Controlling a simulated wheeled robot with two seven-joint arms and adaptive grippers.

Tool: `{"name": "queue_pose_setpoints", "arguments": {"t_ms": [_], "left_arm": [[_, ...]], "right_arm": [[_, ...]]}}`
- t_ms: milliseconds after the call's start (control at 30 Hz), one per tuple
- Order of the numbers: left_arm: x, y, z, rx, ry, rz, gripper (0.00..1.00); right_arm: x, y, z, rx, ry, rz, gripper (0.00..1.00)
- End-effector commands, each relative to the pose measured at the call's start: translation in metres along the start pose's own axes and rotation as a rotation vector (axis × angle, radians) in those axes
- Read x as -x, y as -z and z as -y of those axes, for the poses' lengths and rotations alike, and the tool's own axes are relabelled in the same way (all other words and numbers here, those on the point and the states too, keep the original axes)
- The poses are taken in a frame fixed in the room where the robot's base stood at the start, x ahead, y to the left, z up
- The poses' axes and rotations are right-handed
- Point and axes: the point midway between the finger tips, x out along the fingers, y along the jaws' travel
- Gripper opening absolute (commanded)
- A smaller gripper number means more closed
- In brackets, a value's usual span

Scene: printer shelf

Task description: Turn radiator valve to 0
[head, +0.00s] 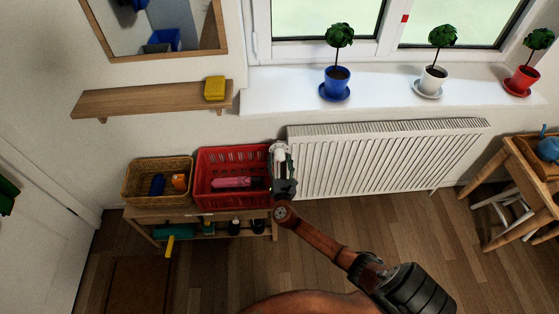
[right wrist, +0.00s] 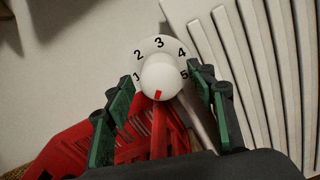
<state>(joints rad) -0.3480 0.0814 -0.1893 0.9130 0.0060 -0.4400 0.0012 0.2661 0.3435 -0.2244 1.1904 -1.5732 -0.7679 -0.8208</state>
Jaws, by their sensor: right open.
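The radiator valve (right wrist: 160,78) is a round white knob in front of a white dial numbered 1 to 5. Its red mark points down in the right wrist view, away from those numbers. No 0 can be read there. In the head view the valve (head: 279,153) is at the upper left end of the white radiator (head: 385,160). My right gripper (head: 283,176) is at the valve. In the right wrist view its two green-padded fingers (right wrist: 164,84) are open, one on each side of the knob, with gaps visible. My left gripper is not in view.
A red crate (head: 205,203) holding a pink thing and a wicker basket (head: 140,199) stand on a low wooden shelf (head: 204,213), close left of my right gripper. Potted plants stand on the windowsill (head: 280,92) above. The wooden floor (head: 430,230) in front of the radiator is clear.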

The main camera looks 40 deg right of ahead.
Motion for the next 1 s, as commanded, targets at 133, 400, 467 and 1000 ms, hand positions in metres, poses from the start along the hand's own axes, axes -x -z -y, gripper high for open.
{"name": "queue_pose_setpoints", "arguments": {"t_ms": [133,400,467,1000], "left_arm": [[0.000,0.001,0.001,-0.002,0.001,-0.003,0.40],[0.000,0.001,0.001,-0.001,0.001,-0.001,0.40],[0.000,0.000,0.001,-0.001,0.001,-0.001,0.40],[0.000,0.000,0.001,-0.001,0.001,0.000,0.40]], "right_arm": [[0.006,0.000,0.000,0.000,0.000,0.000,0.51],[0.056,0.001,0.001,-0.002,0.000,-0.003,0.51],[0.069,0.001,0.001,-0.001,0.001,-0.003,0.51],[0.121,0.000,-0.001,0.000,-0.001,0.000,0.51]]}}
